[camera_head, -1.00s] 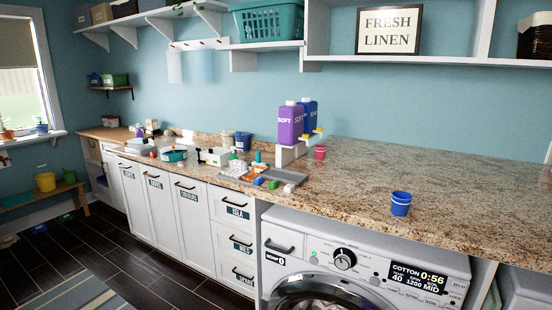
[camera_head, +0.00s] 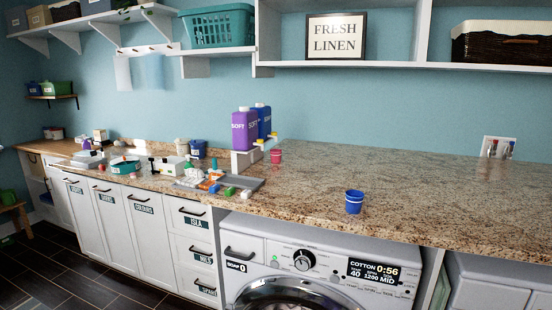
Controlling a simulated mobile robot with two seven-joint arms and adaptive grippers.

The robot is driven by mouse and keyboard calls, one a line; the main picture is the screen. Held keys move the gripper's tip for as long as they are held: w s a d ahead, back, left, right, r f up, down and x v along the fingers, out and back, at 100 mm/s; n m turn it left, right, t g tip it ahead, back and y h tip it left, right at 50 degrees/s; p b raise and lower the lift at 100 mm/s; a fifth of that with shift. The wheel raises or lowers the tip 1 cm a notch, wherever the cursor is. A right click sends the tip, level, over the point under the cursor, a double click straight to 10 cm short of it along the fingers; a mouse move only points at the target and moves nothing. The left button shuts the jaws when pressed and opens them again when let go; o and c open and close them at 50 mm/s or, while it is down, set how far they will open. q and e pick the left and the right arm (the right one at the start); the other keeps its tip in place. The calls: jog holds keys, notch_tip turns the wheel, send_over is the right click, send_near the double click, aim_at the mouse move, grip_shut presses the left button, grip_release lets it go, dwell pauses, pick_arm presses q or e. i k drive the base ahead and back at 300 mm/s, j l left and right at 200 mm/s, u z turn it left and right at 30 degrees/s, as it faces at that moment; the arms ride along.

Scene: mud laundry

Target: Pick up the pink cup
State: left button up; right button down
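A small pink cup (camera_head: 276,156) stands upright on the granite countertop (camera_head: 420,190). It is just right of the white stand (camera_head: 243,161) that holds a purple bottle (camera_head: 245,131) and a blue bottle (camera_head: 263,120). A larger blue cup (camera_head: 354,201) stands nearer the counter's front edge, to the right of the pink cup. Neither of my grippers shows in the view.
A grey tray (camera_head: 241,182) with several small coloured items lies left of the pink cup. A washing machine (camera_head: 310,262) sits under the counter. The counter right of the blue cup is clear. Shelves (camera_head: 390,64) hang above.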

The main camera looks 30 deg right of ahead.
aim_at(275, 154)
jog(key=z, duration=0.7)
jog(key=k, duration=0.05)
